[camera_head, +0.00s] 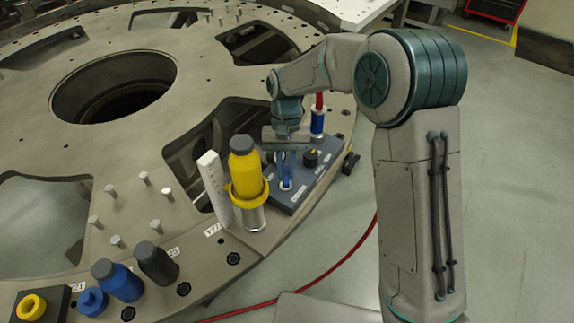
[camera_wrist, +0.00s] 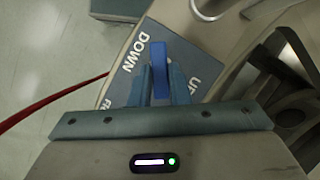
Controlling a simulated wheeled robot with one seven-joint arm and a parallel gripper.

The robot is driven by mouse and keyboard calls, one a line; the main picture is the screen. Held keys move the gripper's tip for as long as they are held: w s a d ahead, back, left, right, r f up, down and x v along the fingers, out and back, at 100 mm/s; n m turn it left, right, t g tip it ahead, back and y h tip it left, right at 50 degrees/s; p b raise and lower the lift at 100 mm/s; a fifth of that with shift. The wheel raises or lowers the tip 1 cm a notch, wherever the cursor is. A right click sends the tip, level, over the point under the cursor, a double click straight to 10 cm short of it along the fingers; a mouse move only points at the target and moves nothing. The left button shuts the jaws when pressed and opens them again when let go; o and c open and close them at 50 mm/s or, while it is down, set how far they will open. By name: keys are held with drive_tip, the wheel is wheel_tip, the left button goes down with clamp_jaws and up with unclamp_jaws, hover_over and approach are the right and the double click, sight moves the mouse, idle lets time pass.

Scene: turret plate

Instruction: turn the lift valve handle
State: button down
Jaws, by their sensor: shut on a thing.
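The lift valve handle is a blue lever (camera_wrist: 159,62) on a dark grey control box (camera_head: 301,186) at the rim of the turret plate. In the wrist view the lever stands between the two fingers of my gripper (camera_wrist: 160,86), between the words DOWN and UP on the box's face (camera_wrist: 126,70). In the head view my gripper (camera_head: 287,168) reaches down onto the box, and a bit of the blue handle (camera_head: 286,185) shows under the fingertips. My gripper is shut on the handle. The handle's base is partly hidden by the fingers.
A black knob (camera_head: 311,158) and a blue cylinder (camera_head: 317,122) with a red hose stand close by. A yellow bottle (camera_head: 245,168) in a yellow ring and a white upright block (camera_head: 214,188) stand left of the box. A red hose (camera_head: 340,262) crosses the floor.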

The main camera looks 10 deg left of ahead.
drive_tip(key=n, duration=0.2)
drive_tip(key=n+h, duration=0.1)
drive_tip(key=n+t, duration=0.1)
drive_tip(key=n, duration=0.1)
drive_tip(key=shift+s+a+n+h, duration=0.1)
drive_tip(key=shift+a+n+h, duration=0.2)
drive_tip(key=shift+h, duration=0.1)
drive_tip(key=n, duration=0.2)
drive_tip(key=n+t+h, duration=0.1)
drive_tip(key=n, duration=0.2)
drive_tip(key=shift+s+t, duration=0.15)
drive_tip(key=shift+t, duration=0.15)
drive_tip(key=shift+n, duration=0.3)
drive_tip(key=c, duration=1.4)
unclamp_jaws()
drive_tip(key=shift+o, duration=0.2)
drive_tip(key=b+v, duration=0.1)
drive_tip(key=v, duration=1.3)
drive_tip(key=shift+a, duration=0.25)
drive_tip(key=shift+s+f, duration=0.15)
